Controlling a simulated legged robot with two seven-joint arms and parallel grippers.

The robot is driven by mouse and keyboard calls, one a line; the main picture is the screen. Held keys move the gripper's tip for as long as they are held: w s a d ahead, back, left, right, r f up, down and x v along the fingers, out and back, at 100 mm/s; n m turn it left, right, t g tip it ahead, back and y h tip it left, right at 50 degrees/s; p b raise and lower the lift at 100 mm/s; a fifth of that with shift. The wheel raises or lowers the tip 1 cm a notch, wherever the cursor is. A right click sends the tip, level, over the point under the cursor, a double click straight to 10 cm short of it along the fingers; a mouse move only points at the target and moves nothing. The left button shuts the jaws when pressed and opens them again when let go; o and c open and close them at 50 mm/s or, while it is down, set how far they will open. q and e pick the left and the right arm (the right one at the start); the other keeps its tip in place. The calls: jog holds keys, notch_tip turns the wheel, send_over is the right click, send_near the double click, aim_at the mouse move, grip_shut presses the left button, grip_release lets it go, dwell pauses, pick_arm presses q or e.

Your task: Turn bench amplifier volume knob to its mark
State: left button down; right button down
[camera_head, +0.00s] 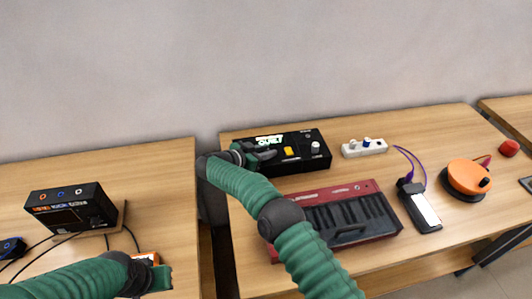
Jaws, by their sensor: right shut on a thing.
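The bench amplifier (300,136) is a black box at the back left of the middle table, with a lit display (269,140), an orange switch (288,151) and a pale knob (315,147) on its right part. My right gripper (264,155) reaches in from the left and is shut at the left part of its front. The volume knob it grips there is hidden by the fingers, so its angle and mark cannot be seen. My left gripper (158,274) is low at the left table's front edge, beside an orange and white item; its jaws are unclear.
A red keyboard (378,192) lies in front of the amplifier, under my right arm. A white power strip (365,148), a black and white device (425,208) and an orange round device (466,176) stand to the right. A black box (72,208) with cables is on the left table.

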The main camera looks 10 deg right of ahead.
jog(key=shift+w+r, duration=0.1)
jog(key=shift+r, duration=0.05)
jog(key=c, duration=1.5)
grip_release()
jog(key=shift+c, duration=0.2)
jog(key=o, duration=0.4)
jog(key=shift+w, duration=0.1)
jog(key=v, duration=1.6)
jog(key=shift+a, duration=0.45)
